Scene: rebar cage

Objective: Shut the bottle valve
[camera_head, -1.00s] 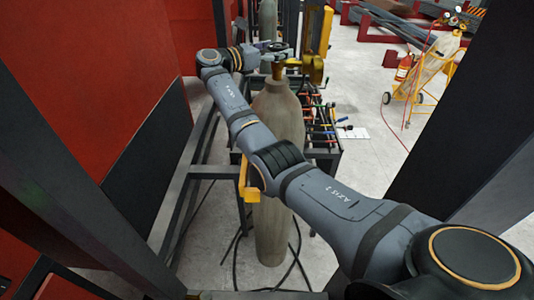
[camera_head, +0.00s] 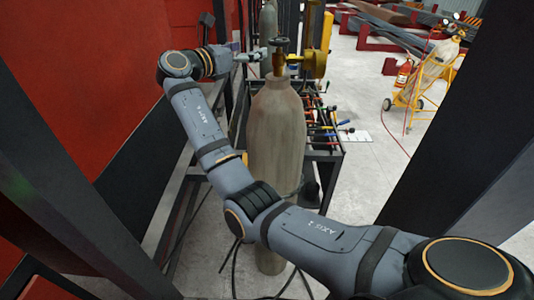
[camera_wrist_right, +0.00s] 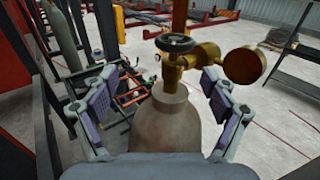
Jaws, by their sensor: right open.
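The tall grey-beige gas bottle (camera_head: 276,125) stands upright. Its brass valve (camera_head: 279,64) sits on top with a dark round handwheel (camera_head: 280,43) and a gold gauge or regulator body (camera_head: 314,62) at its right. My right gripper (camera_head: 255,57) is just left of the valve at about its height. In the right wrist view the jaws (camera_wrist_right: 160,80) are open and empty, with the handwheel (camera_wrist_right: 175,44) and brass valve (camera_wrist_right: 171,75) ahead between them, apart from the fingers. The bottle's shoulder (camera_wrist_right: 165,122) fills the lower middle. My left gripper is not seen.
A rack with several coloured-handled tools (camera_head: 322,125) stands behind the bottle to the right. Dark posts flank the view, and a red panel (camera_head: 75,80) is at the left. A yellow cylinder trolley (camera_head: 407,98) is farther right on open floor.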

